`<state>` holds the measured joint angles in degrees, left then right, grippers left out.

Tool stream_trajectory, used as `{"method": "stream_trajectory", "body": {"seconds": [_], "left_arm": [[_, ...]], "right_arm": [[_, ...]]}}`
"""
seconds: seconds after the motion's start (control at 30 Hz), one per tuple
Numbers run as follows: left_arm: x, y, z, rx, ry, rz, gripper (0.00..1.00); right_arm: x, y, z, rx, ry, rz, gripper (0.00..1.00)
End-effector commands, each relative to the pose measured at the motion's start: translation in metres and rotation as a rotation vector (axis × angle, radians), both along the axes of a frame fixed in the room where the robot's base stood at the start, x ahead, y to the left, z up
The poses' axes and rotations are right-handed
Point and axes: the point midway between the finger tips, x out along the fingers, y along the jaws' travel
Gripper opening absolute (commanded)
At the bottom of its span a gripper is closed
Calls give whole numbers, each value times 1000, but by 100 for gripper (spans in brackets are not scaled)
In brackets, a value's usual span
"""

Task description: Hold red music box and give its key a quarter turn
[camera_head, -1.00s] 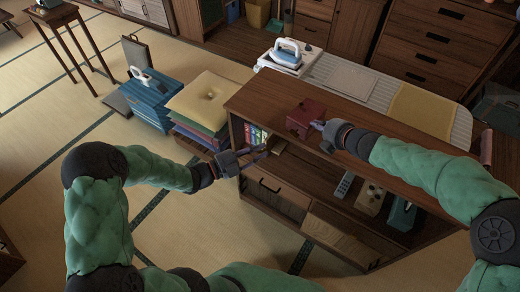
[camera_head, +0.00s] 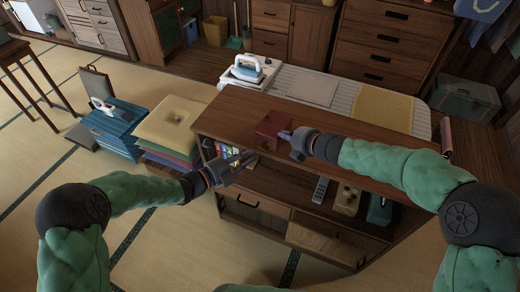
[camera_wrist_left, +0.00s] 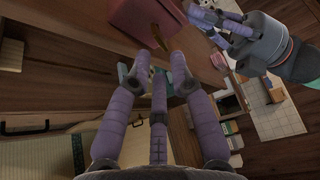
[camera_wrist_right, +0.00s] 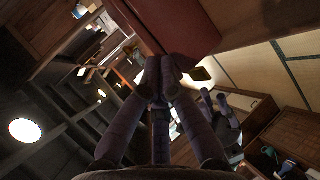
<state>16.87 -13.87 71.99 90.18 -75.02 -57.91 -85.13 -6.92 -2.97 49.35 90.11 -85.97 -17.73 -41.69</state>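The red music box (camera_head: 272,125) sits at the front edge of the wooden shelf top. Its brass key (camera_wrist_left: 158,37) shows in the left wrist view, sticking out from the box's side. My left gripper (camera_head: 247,157) is open and empty in front of the box, its spread fingertips just short of the key. My right gripper (camera_head: 288,138) is at the box's right side. In the right wrist view its fingers (camera_wrist_right: 164,64) lie close together against the box's edge (camera_wrist_right: 180,25). The contact side is hidden, so I cannot tell whether they grip it.
The wooden shelf (camera_head: 335,141) has books, a remote (camera_head: 320,189) and other items below. Behind it stand an ironing board (camera_head: 300,85) and an iron (camera_head: 247,70). Cushions (camera_head: 172,123) are stacked left of the shelf. The tatami at left is mostly clear.

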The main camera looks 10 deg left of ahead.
Motion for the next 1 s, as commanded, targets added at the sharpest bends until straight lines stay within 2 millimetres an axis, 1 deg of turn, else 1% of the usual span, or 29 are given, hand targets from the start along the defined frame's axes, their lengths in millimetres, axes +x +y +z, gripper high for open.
{"method": "stream_trajectory", "body": {"seconds": [0.03, 0.2, 0.4, 0.77, 0.83, 0.87, 1.0], "left_arm": [[6, -9, -2, -1, 0, -4, 22], [25, -28, -5, -1, 1, -2, 22], [38, -41, -6, -2, 1, -1, 22], [41, -43, -7, -1, 1, 1, 22], [41, -43, -7, -1, 1, 1, 5], [41, -43, -6, -1, 1, 1, 0], [41, -43, -6, -2, -2, 1, 0]], "right_arm": [[-9, 1, -24, -18, 40, 3, 0], [-9, 1, -24, -18, 40, 3, 0], [-9, 1, -24, -18, 39, 3, 0], [-9, 1, -24, -18, 40, 4, 0], [-9, 1, -24, -18, 40, 4, 0], [-9, 1, -24, -18, 40, 4, 0], [-9, 1, -24, -18, 40, 4, 0]]}}
